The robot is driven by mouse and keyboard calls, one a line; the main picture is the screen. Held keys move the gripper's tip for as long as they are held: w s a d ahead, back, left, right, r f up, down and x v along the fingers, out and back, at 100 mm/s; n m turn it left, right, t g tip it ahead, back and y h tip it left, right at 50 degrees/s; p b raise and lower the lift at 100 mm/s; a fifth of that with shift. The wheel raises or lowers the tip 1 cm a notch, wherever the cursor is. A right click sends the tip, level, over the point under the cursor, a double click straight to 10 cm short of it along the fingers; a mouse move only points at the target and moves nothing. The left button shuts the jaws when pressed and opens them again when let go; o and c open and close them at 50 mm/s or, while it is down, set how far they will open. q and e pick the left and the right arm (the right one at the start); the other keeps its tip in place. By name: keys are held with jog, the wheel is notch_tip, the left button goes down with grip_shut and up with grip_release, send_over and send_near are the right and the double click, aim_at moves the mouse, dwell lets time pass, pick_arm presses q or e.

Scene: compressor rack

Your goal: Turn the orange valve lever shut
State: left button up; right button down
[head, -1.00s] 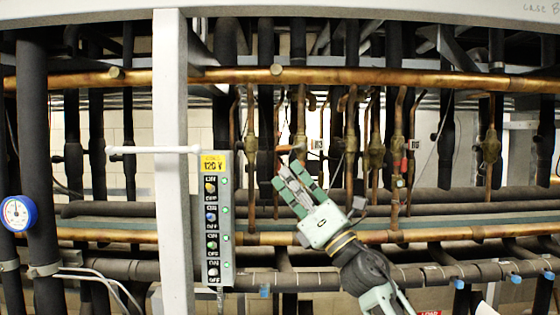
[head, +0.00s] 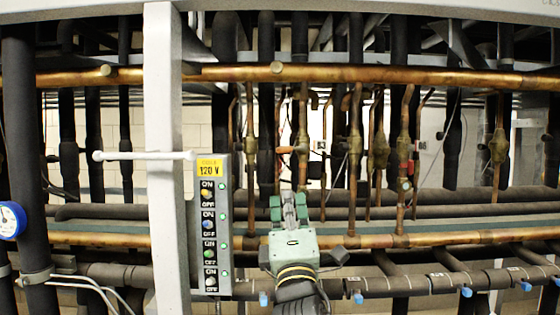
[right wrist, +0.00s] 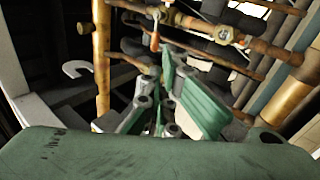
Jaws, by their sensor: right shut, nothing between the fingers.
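The orange valve lever (head: 286,150) is a small bar at a valve on a vertical copper pipe (head: 302,120), in the middle of the head view. It lies roughly level and sticks out to the left of the pipe. In the right wrist view an orange lever (right wrist: 155,40) shows near the top, beyond the fingers. My right gripper (head: 289,203) is below the lever, pointing up, apart from it and empty. Its green fingers also show in the right wrist view (right wrist: 165,108), closed together. My left gripper is not in view.
A grey post (head: 165,200) and a switch panel (head: 210,225) marked 120 V stand left of the gripper. A horizontal copper pipe (head: 380,241) crosses near the gripper. Other upright pipes with valves (head: 379,150) stand close on the right. A blue gauge (head: 10,220) is far left.

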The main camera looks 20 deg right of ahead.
jog(key=p, duration=0.2)
send_near(292, 149)
jog(key=w+a+r, duration=0.1)
jog(key=w+r, duration=0.1)
jog(key=w, duration=0.4)
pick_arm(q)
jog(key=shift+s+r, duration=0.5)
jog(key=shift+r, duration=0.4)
pick_arm(e)
jog(key=shift+w+r, duration=0.25)
jog(key=shift+r, duration=0.05)
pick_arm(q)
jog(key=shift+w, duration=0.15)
